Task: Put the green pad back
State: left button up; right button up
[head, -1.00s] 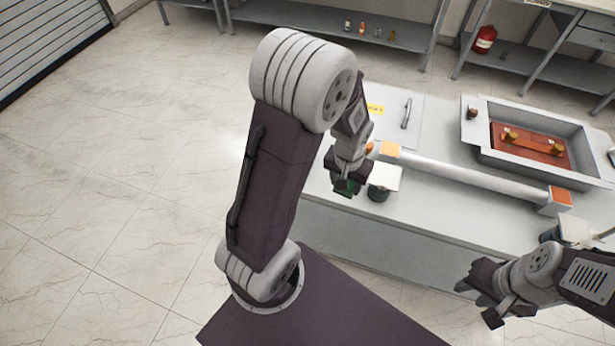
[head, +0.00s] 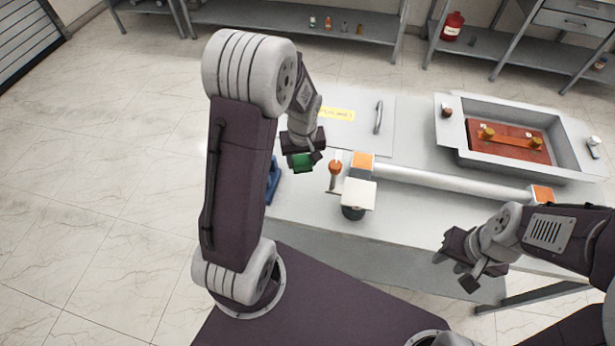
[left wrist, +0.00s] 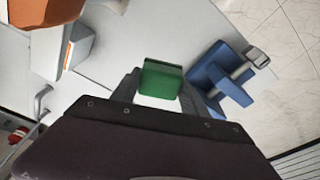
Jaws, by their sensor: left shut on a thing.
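The green pad (head: 302,162) is a small green block held between the fingers of my left gripper (head: 303,158), above the left part of the grey bench. In the left wrist view the green pad (left wrist: 161,79) sits between the two dark fingertips (left wrist: 160,88). My left gripper is shut on it. My right gripper (head: 466,271) is at the lower right, in front of the bench edge, with its fingers apart and nothing seen between them.
A blue clamp-like tool (left wrist: 224,74) lies on the bench beside the pad. An orange-handled tool (head: 335,170), a white-topped post (head: 352,195), a long white tube (head: 450,182) and a tray (head: 470,163) with a red-brown board (head: 508,143) are to the right.

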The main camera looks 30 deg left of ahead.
pick_arm(q)
send_over(302, 185)
jog(key=s, duration=0.1)
jog(key=f, duration=0.5)
jog(key=shift+d+f, duration=0.2)
jog(key=shift+d, duration=0.05)
jog(key=shift+w+f, duration=0.3)
jog(key=shift+f, duration=0.2)
notch_tip(302, 185, down, 3)
jog(key=shift+s+f+b, duration=0.1)
jog(key=shift+f+b, duration=0.05)
jog(key=shift+b, duration=0.4)
pick_arm(e)
jog(key=shift+s+f, duration=0.35)
jog(key=shift+f, duration=0.1)
jog(key=shift+f, duration=0.1)
pick_arm(q)
jog(key=shift+f, duration=0.2)
jog(key=o, duration=1.3)
jog(key=shift+r, duration=0.1)
pick_arm(e)
jog(key=shift+f, duration=0.1)
